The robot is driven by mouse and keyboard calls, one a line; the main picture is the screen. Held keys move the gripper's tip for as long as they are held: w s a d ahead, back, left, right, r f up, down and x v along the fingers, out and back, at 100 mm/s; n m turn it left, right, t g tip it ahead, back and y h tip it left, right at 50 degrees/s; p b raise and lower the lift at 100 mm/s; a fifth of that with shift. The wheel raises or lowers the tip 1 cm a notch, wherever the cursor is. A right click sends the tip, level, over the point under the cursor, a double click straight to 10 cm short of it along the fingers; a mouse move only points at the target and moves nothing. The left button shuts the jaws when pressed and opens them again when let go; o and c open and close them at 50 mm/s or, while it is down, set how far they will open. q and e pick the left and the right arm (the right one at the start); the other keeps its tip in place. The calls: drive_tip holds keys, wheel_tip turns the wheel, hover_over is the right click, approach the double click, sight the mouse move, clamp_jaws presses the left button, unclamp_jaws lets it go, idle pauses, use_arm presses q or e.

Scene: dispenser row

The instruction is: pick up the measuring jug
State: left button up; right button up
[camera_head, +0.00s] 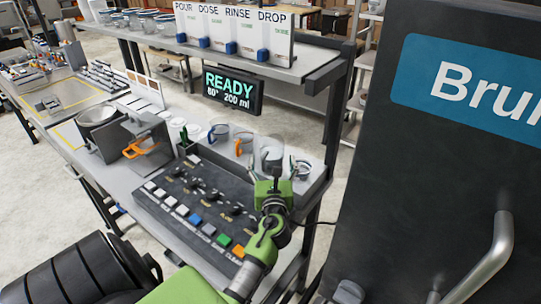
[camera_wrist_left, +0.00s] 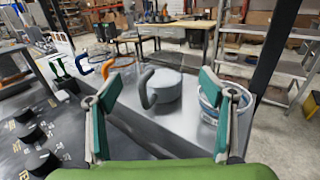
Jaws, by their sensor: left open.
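Several handled vessels stand on the bench, and no label shows which is the measuring jug. A grey vessel with a dark grey handle (camera_wrist_left: 166,88) stands upright between the fingertips as seen in the left wrist view; in the head view it is partly behind the gripper. A clear jug with an orange handle (camera_head: 243,143) and one with a blue handle (camera_head: 216,133) stand further left. A clear container (camera_head: 302,169) stands to the right. My left gripper (camera_head: 271,168) is open and empty, with its fingers pointing at the grey vessel, apparently short of it.
A dark control panel (camera_head: 195,207) with knobs and coloured buttons lies left of my left gripper. A READY display (camera_head: 232,91) hangs below the dispenser shelf (camera_head: 300,68). A large dark machine (camera_head: 430,170) stands on the right. The bench edge is close beside the clear container.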

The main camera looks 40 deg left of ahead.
sight(272, 151)
use_arm(q)
drive_tip(key=x, duration=0.3)
drive_tip(key=p+x, duration=0.1)
drive_tip(key=x, duration=0.3)
drive_tip(key=shift+w+a+r, duration=0.15)
drive_tip(key=shift+w, duration=0.1)
drive_tip(key=shift+w+a, duration=0.3)
drive_tip(key=shift+w, duration=0.05)
drive_tip(key=c, duration=1.4)
